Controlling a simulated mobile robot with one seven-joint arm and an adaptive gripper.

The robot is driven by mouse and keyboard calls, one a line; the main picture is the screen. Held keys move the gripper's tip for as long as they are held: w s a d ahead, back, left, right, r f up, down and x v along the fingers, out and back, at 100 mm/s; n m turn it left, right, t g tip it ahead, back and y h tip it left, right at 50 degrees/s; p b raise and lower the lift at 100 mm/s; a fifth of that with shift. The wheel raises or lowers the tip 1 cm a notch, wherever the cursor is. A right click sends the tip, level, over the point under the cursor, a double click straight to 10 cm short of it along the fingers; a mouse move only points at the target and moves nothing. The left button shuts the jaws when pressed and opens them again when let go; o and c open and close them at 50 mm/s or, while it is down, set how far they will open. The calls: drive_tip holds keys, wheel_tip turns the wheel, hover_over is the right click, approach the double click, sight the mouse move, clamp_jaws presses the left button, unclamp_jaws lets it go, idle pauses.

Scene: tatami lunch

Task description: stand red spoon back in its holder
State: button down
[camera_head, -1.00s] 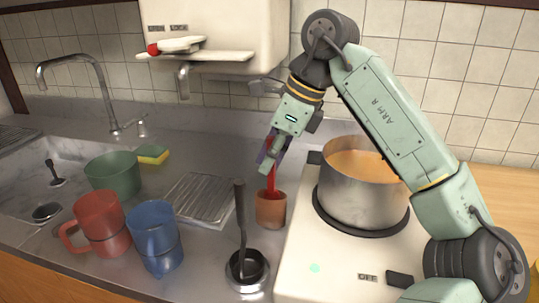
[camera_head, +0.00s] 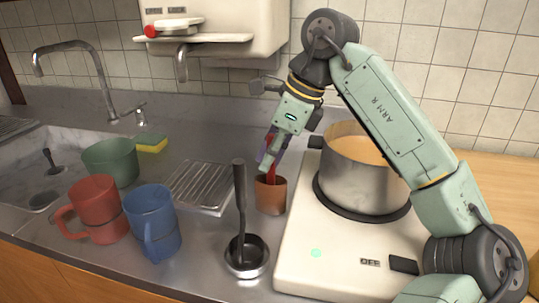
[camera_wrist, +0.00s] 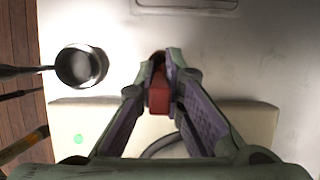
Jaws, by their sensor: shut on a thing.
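The red spoon (camera_head: 270,179) is held in my gripper (camera_head: 268,160), with its lower part down inside the mouth of the brown-orange cup-shaped holder (camera_head: 271,198). Only a short red stretch shows between the fingers and the holder's rim. The spoon's lower end is hidden in the holder, so I cannot tell whether it touches the bottom. In the wrist view the fingers (camera_wrist: 160,62) close on the red handle (camera_wrist: 158,97). The holder cannot be made out there.
A stove (camera_head: 318,272) with a metal pot (camera_head: 360,190) of orange liquid stands close right of the holder. Red (camera_head: 97,208) and blue (camera_head: 152,225) mugs stand left.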

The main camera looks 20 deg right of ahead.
sight(269, 135)
drive_tip(key=shift+f, duration=0.25)
drive_tip(key=c, duration=1.6)
unclamp_jaws()
drive_tip(key=shift+o, duration=0.4)
drive_tip(key=o, duration=0.5)
drive_tip(key=shift+c, duration=0.2)
drive_tip(key=shift+r+p, duration=2.7)
drive_tip(key=shift+r, duration=0.9)
